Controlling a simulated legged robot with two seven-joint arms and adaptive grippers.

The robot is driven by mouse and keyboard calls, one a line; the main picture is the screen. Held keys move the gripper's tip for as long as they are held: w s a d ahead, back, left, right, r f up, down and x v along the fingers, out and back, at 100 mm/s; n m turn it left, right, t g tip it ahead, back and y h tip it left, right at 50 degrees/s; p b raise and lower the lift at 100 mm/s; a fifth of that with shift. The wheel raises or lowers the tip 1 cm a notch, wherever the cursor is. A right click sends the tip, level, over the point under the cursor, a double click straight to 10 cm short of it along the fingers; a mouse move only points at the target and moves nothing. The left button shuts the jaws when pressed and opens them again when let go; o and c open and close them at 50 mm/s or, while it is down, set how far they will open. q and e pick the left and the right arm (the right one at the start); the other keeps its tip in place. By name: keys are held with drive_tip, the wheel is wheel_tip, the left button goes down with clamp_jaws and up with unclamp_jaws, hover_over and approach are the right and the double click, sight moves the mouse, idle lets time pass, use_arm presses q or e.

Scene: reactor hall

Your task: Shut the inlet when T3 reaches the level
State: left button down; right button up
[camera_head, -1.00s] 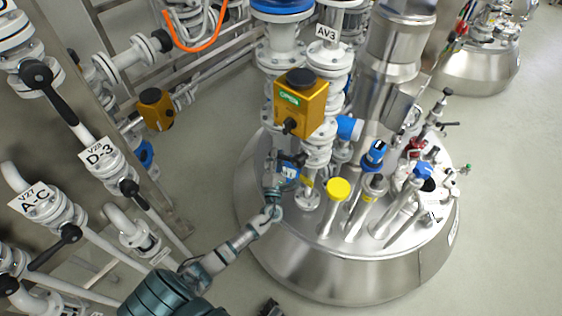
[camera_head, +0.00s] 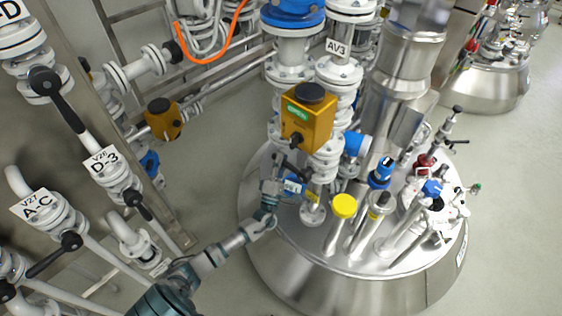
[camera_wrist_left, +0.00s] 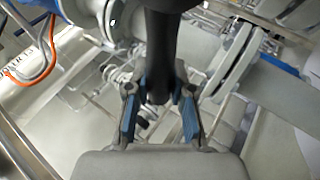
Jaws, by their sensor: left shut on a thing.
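My left gripper (camera_head: 280,178) reaches in from the lower left to the piping above the steel vessel lid. In the left wrist view, the left gripper (camera_wrist_left: 158,98) has its blue-padded fingers closed around a black lever handle (camera_wrist_left: 166,45). In the head view this handle is small and partly hidden by the gripper. Above it, a yellow actuator box (camera_head: 308,118) shows a green plate that seems to read OPEN, below a label AV3 (camera_head: 337,47). The steel vessel (camera_head: 345,280) stands below. I can read no T3 mark or level. My right gripper is not in view.
Left, a pipe rack carries black-handled valves with labels D-3 (camera_head: 102,162) and A-C (camera_head: 37,204). A yellow-capped nozzle (camera_head: 344,206) and blue-topped fittings (camera_head: 381,172) crowd the lid. Another vessel (camera_head: 485,82) stands at the back right. The floor on the right is clear.

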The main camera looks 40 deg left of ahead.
use_arm(q)
drive_tip(key=shift+r, duration=0.1)
drive_tip(key=c, duration=1)
unclamp_jaws()
drive_tip(key=shift+d+f, duration=0.1)
drive_tip(key=shift+f, duration=0.1)
drive_tip(key=v, duration=1.1)
drive_tip(key=shift+s+f, duration=0.15)
drive_tip(key=shift+s, duration=0.25)
